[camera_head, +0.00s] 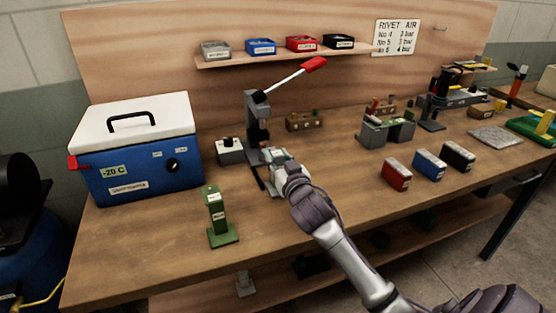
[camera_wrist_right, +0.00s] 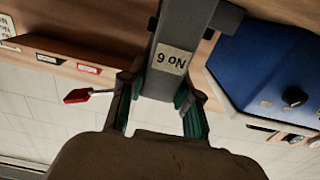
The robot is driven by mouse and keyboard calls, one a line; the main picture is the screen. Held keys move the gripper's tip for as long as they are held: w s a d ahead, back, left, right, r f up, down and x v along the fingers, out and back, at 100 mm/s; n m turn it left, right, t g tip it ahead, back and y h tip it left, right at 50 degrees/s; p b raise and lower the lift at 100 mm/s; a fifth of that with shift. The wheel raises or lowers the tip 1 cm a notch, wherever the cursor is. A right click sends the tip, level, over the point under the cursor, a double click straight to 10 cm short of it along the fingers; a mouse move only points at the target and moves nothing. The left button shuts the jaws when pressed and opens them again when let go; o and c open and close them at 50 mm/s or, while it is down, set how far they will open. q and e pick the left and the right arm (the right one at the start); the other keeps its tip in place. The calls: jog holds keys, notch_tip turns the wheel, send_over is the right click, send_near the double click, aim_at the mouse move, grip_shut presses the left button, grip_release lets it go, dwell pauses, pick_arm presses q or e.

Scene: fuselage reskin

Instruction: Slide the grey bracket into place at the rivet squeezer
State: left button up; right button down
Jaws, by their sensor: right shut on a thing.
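The rivet squeezer (camera_head: 253,122) stands upright on the bench, a grey frame with a lever ending in a red handle (camera_head: 313,65). That handle also shows in the right wrist view (camera_wrist_right: 76,96). My right gripper (camera_head: 277,172) is low, right beside the front of the squeezer. In the right wrist view its green-padded fingers (camera_wrist_right: 158,98) are shut on the grey bracket (camera_wrist_right: 180,25), which bears an upside-down "No 6" label. The bracket is mostly hidden by my gripper in the head view. I cannot tell whether it touches the squeezer. My left gripper is not in view.
A blue cooler (camera_head: 140,160) stands left, with a green stand (camera_head: 217,218) in front. A small grey box (camera_head: 229,151) sits left of the squeezer. Red (camera_head: 397,174), blue (camera_head: 429,164) and black (camera_head: 458,155) boxes stand right. The bench (camera_head: 340,205) is clear near my right forearm.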

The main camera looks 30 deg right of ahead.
jog(key=shift+f, duration=0.1)
jog(key=shift+f, duration=0.15)
jog(key=c, duration=0.8)
grip_release()
jog(key=shift+r, duration=0.2)
jog(key=b+v, duration=0.1)
jog(key=v, duration=0.9)
jog(key=shift+s+a+f, duration=0.1)
jog(key=shift+s+f, duration=0.05)
jog(key=shift+s, duration=0.1)
jog(key=shift+v, duration=0.8)
